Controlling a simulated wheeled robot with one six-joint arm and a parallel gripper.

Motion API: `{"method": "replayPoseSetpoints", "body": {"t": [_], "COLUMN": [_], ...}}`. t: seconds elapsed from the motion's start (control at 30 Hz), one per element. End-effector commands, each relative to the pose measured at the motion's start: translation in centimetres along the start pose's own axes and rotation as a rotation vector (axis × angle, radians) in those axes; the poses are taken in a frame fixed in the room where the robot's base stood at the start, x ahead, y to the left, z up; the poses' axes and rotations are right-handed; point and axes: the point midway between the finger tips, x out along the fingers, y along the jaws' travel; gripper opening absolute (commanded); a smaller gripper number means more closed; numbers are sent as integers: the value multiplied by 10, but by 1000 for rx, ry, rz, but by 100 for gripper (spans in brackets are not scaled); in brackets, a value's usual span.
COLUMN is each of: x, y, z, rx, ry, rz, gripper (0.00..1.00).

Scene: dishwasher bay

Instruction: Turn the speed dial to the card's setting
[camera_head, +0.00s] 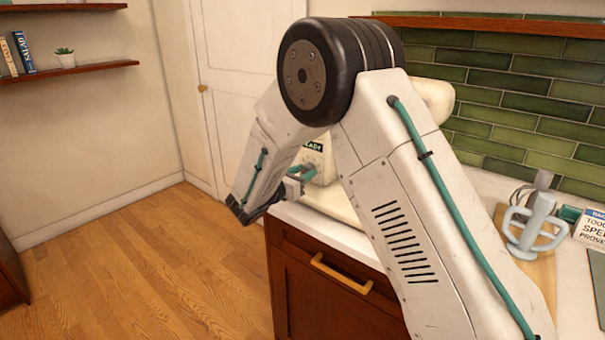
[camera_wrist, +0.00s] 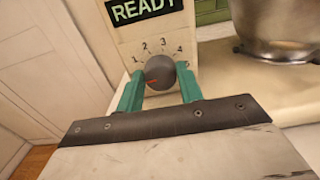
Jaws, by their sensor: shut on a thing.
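The speed dial (camera_wrist: 165,68) is a dark grey round knob with a red mark, on the cream front of a machine (camera_wrist: 120,30) below a READY sign. The red mark points left and slightly down, below the 1. My gripper (camera_wrist: 160,73) has its teal fingers on either side of the dial, shut on it. In the head view my gripper (camera_head: 297,180) is at the machine's front, and the dial is not clear.
A steel bowl (camera_wrist: 275,30) stands right of the dial. A grey mixer attachment (camera_head: 535,225) is on a wooden board (camera_head: 543,270) on the white counter. A wooden drawer front with a handle (camera_head: 340,275) is below. Wood floor (camera_head: 130,270) is clear at left.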

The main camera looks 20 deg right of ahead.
Motion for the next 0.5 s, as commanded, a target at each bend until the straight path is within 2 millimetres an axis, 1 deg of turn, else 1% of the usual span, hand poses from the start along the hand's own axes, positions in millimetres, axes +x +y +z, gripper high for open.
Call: {"method": "replayPoseSetpoints", "body": {"t": [0.27, 0.5], "x": [0, -1], "y": [0, 0], "z": [0, 0], "rx": [62, 220], "ry": [0, 0], "rz": [1, 1], "gripper": [14, 14]}}
